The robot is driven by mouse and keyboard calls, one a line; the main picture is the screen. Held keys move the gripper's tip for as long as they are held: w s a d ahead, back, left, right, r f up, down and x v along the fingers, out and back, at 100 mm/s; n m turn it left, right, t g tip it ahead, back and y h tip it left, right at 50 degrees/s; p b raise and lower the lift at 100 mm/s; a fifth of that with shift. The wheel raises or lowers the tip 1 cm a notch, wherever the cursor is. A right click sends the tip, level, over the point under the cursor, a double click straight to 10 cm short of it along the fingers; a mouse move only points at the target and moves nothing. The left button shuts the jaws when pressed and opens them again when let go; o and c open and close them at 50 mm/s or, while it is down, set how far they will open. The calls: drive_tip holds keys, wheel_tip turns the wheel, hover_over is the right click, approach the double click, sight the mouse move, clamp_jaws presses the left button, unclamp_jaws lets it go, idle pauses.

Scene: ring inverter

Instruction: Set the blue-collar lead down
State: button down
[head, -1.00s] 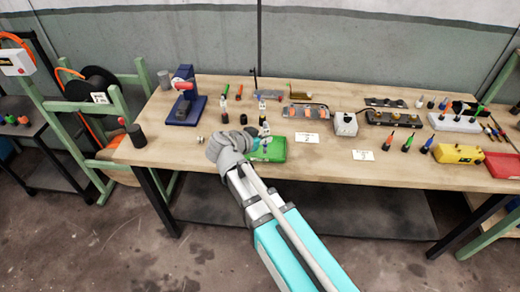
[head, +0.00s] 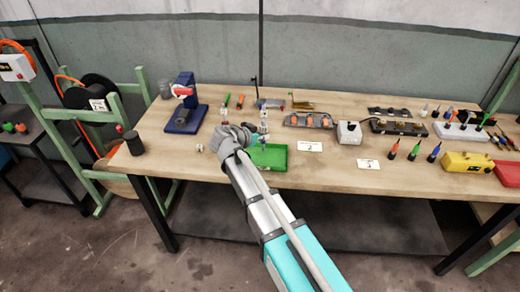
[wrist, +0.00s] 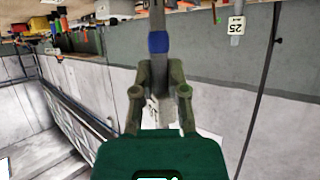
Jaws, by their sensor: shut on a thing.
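In the wrist view, my gripper (wrist: 157,95) is shut on the blue-collar lead (wrist: 158,42). The lead is a grey shaft with a blue band just beyond the fingertips; it runs up out of the frame, so its far end is hidden. In the head view, my gripper (head: 258,141) is at the front left of the bench, beside and partly over the green tray (head: 278,160). The lead is too small there to make out clearly. I cannot tell whether it touches the bench or tray.
The wooden bench (head: 330,178) holds a blue press (head: 186,112) at left, a grey block (head: 349,132), a yellow block (head: 468,163) and several upright coloured leads at right. A dark cylinder (head: 134,143) stands near the left edge. Bare wood lies left of the tray.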

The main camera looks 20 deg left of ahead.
drive_tip(key=shift+w+a+f+b, duration=0.3)
drive_tip(key=shift+w+f+b, duration=0.45)
drive_tip(key=shift+f, duration=0.2)
drive_tip(key=shift+w+a+f+b, duration=0.3)
drive_tip(key=shift+w+f+b, duration=0.35)
drive_tip(key=shift+f, duration=0.25)
drive_tip(key=shift+w+a+f+b, duration=0.1)
drive_tip(key=shift+w+f+b, duration=0.05)
drive_tip(key=shift+f+b, duration=0.9)
drive_tip(key=shift+w+a+f+b, duration=0.1)
drive_tip(key=shift+w+f+b, duration=0.05)
drive_tip(key=shift+f+b, duration=0.85)
drive_tip(key=c, duration=0.7)
unclamp_jaws()
drive_tip(key=shift+o, duration=0.2)
